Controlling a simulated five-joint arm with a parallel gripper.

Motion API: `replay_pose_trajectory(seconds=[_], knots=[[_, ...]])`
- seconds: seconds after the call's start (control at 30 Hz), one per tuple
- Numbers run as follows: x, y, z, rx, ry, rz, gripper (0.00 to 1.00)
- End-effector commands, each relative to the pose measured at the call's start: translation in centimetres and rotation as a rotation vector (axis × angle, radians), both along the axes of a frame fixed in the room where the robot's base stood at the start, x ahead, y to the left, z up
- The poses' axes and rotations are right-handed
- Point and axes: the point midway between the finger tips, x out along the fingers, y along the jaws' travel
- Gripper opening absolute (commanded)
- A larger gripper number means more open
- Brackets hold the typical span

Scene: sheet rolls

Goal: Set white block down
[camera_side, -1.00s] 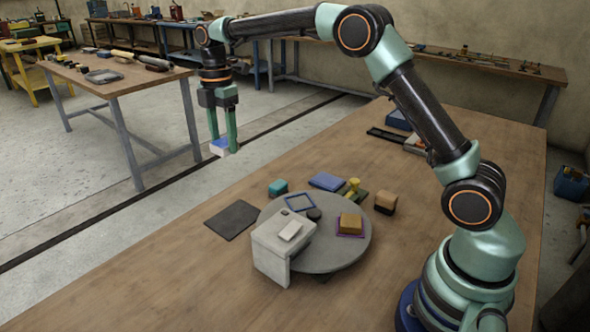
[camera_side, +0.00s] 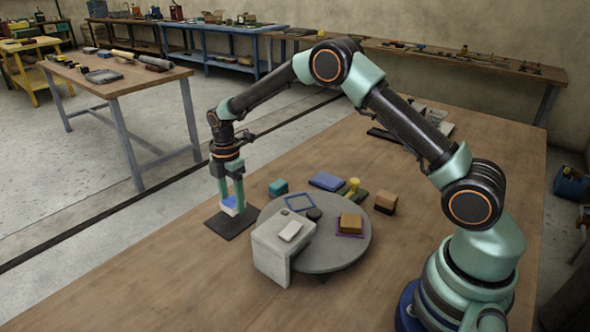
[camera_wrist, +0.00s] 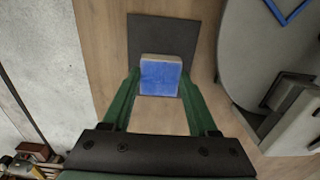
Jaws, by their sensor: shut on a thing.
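The white block (camera_side: 228,209) has a blue top and sits between the fingers of my gripper (camera_side: 232,203). In the wrist view the block's blue face (camera_wrist: 160,76) shows with a pale rim, and the green fingers (camera_wrist: 161,92) are shut on its two sides. The block is over the dark square mat (camera_side: 233,223), which also shows in the wrist view (camera_wrist: 148,28). I cannot tell whether the block touches the mat or is just above it.
Right of the mat is a grey round table (camera_side: 335,252) with a blue square frame (camera_side: 300,202) and an orange block (camera_side: 350,222) on it. A pale bridge-like stand (camera_side: 270,245) covers its front left. A teal block (camera_side: 278,187) lies behind. The wood at front left is clear.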

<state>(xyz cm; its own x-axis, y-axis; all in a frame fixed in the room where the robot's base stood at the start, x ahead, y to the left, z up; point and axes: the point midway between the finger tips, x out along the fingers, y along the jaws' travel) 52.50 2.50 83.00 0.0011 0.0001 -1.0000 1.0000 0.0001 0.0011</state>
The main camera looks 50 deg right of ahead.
Motion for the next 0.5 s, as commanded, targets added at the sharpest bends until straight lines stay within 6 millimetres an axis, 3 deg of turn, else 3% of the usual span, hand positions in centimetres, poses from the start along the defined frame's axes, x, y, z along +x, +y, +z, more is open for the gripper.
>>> replay_pose_trajectory(seconds=[0.2,0.5], knots=[[0.0,0.0,-2.7,0.0,-0.001,0.0,0.0],[0.1,0.0,-2.9,0.0,-0.001,0.0,0.0]])
